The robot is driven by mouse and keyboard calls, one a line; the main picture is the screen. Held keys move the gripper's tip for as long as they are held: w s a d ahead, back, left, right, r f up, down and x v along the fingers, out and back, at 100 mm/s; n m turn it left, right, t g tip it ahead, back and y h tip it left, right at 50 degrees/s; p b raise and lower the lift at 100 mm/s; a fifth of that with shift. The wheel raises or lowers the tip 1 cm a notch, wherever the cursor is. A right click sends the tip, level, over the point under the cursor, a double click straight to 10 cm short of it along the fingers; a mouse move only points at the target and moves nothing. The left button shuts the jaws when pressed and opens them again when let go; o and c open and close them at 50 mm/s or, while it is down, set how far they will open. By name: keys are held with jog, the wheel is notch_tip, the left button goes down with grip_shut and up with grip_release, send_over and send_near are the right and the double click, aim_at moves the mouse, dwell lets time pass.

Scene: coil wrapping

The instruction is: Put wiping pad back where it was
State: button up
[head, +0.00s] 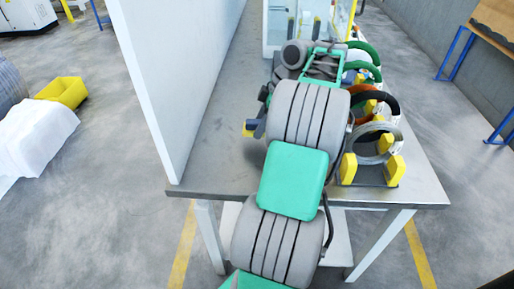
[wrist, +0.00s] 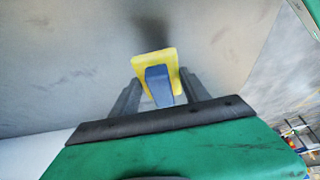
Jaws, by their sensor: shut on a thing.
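The wiping pad, a yellow block with a blue grip, is between the two fingers of my gripper (wrist: 157,90) in the wrist view. Its yellow part (wrist: 168,60) points away from the fingers and its blue grip (wrist: 158,88) sits between them. My gripper (head: 257,124) is mostly hidden behind my arm there. A dark shadow lies on the grey surface beyond the pad; I cannot tell the gap between pad and table.
Several coils (head: 374,138) in green, orange and grey stand in yellow-ended holders along the table's right side. A tall white panel (head: 170,80) borders the table (head: 215,165) on the left. A glass-sided box (head: 300,22) stands at the far end.

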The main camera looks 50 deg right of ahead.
aim_at(257, 144)
jog(key=shift+w+a+f, duration=0.1)
jog(key=shift+a+f, duration=0.25)
jog(key=shift+f, duration=0.1)
jog(key=shift+a+f+b, duration=0.15)
jog(key=shift+f+b, duration=0.4)
jog(key=shift+f, duration=0.35)
jog(key=shift+a+f+b, duration=0.1)
jog(key=shift+f+b, duration=0.45)
jog(key=shift+f, duration=0.3)
jog(key=shift+f, duration=0.2)
jog(key=o, duration=1.3)
jog(key=p+v, duration=0.7)
jog(key=v, duration=0.5)
jog(key=shift+w+r+p, duration=0.1)
jog(key=shift+r+p, duration=0.1)
jog(key=shift+p, duration=0.1)
